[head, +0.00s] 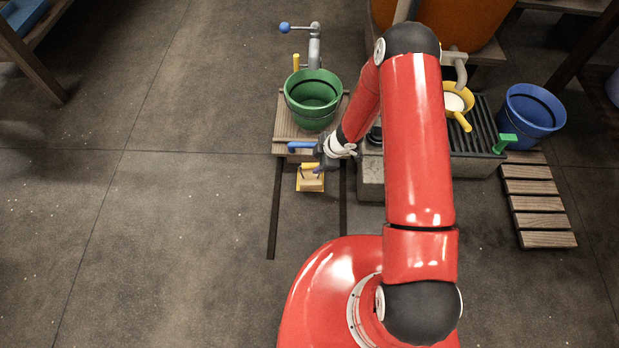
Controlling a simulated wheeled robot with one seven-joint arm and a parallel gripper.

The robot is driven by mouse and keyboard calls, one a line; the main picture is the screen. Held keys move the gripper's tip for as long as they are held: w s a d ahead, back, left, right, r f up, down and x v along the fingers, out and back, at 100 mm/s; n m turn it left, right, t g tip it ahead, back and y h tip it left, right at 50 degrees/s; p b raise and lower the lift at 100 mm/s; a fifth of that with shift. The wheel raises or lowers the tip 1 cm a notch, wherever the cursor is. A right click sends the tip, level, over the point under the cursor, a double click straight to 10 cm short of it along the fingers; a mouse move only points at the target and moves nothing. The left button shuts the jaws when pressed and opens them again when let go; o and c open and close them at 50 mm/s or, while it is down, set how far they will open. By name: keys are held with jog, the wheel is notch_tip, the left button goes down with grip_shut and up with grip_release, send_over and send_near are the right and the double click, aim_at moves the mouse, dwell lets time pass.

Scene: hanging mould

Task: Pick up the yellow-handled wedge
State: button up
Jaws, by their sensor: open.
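The yellow-handled wedge (312,183) is a small pale wooden block on the floor area in front of the wooden platform. A yellow bar, seemingly its handle, shows along its far top edge, and yellow also shows around its base. My gripper (318,167) is open, right at the wedge's far right side in this view. Its dark fingers partly cover the handle. I cannot tell whether the fingers touch the handle or stand just above it.
A green bucket (312,92) stands on the wooden platform (284,128), with a blue lever (300,146) close behind the wedge. A grey stone block (370,178) is to the right. Two dark rails run along the floor. The floor at left is clear.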

aim_at(313, 165)
jog(key=b+x, duration=0.1)
jog(key=x, duration=0.4)
jog(key=shift+b, duration=0.3)
jog(key=shift+r, duration=0.1)
jog(key=shift+c, duration=0.2)
grip_shut()
